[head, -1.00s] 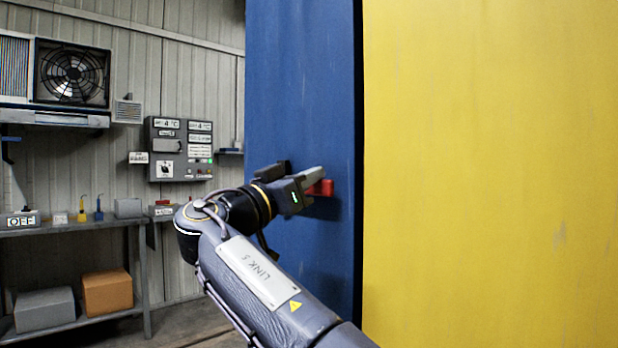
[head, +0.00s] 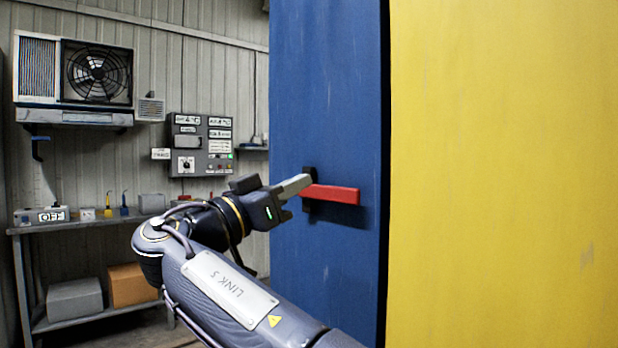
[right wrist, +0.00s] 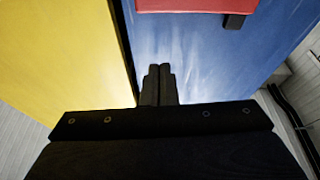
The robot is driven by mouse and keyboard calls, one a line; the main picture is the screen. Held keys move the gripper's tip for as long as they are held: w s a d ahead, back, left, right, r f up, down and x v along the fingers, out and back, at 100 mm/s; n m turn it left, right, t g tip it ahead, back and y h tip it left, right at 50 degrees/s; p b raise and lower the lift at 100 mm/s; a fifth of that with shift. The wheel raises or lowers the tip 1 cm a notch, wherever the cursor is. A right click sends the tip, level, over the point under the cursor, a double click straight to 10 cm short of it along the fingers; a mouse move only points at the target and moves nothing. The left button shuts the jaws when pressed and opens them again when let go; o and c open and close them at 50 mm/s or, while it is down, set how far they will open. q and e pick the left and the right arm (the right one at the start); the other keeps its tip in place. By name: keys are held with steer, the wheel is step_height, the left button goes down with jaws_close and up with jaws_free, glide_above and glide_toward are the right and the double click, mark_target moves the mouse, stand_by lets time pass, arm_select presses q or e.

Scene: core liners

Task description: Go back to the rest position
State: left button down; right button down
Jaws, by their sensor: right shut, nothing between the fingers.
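My right gripper (head: 292,187) is shut and empty in the head view, in front of a tall blue panel (head: 325,90). Its fingertips appear close to the left end of a red handle (head: 333,194) on a dark mount; I cannot tell from the head view whether they touch. In the right wrist view, the shut fingers (right wrist: 159,80) point at the blue panel (right wrist: 195,55). The red handle (right wrist: 190,4) lies beyond the fingertips at the top of that view, apart from them in the picture. My left gripper is not in view.
A yellow panel (head: 500,170) fills the right side. At the left, a shelf bench (head: 85,222) carries an OFF sign, small tools and grey and orange boxes. A control box (head: 202,146) and a fan unit (head: 98,75) hang on the back wall.

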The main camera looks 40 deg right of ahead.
stand_by(0.6)
